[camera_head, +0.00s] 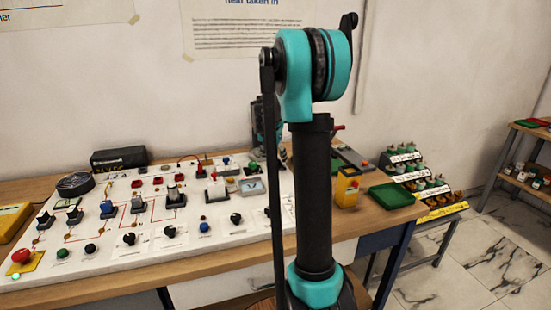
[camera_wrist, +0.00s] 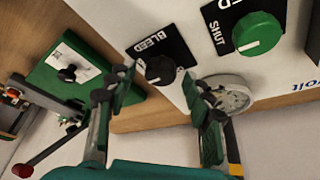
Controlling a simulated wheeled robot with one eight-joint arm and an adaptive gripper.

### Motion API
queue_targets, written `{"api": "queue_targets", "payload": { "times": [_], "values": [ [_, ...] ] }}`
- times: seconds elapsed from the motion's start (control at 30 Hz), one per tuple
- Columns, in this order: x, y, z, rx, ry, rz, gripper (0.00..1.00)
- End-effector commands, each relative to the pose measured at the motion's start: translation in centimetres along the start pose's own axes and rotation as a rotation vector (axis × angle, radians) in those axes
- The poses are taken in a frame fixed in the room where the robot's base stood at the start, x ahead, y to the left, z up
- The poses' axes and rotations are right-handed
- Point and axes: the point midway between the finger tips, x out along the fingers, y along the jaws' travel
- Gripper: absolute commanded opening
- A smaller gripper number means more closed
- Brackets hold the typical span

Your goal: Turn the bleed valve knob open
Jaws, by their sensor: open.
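The bleed valve knob (camera_wrist: 160,70) is a small round black knob on a black plate (camera_wrist: 153,46) lettered BLEED, at the top middle of the wrist view. My gripper (camera_wrist: 158,82) is open. One finger is left of the knob and the other is right of it and slightly lower, with gaps showing on both sides. The knob appears between and just beyond the fingertips; I cannot tell how far in depth. Its pointer position is too small to read. In the head view my arm hides the knob and most of my gripper.
A green knob (camera_wrist: 257,32) marked SHUT is right of the bleed plate. A round gauge (camera_wrist: 232,93) lies close by the right finger. A green box (camera_wrist: 70,72) with a black knob and a red-ended lever (camera_wrist: 25,168) are left. The white panel (camera_head: 120,262) is crowded with controls.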

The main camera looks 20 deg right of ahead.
Motion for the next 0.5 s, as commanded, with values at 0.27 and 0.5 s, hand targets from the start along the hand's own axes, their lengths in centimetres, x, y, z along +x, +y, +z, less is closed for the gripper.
{"api": "queue_targets", "payload": {
  "times": [0.27, 0.5],
  "values": [
    [0.08, 0.00, 0.00, 0.000, 0.000, 0.000, 0.50],
    [0.07, 0.00, 0.00, 0.000, 0.000, 0.000, 0.20]
  ]
}}
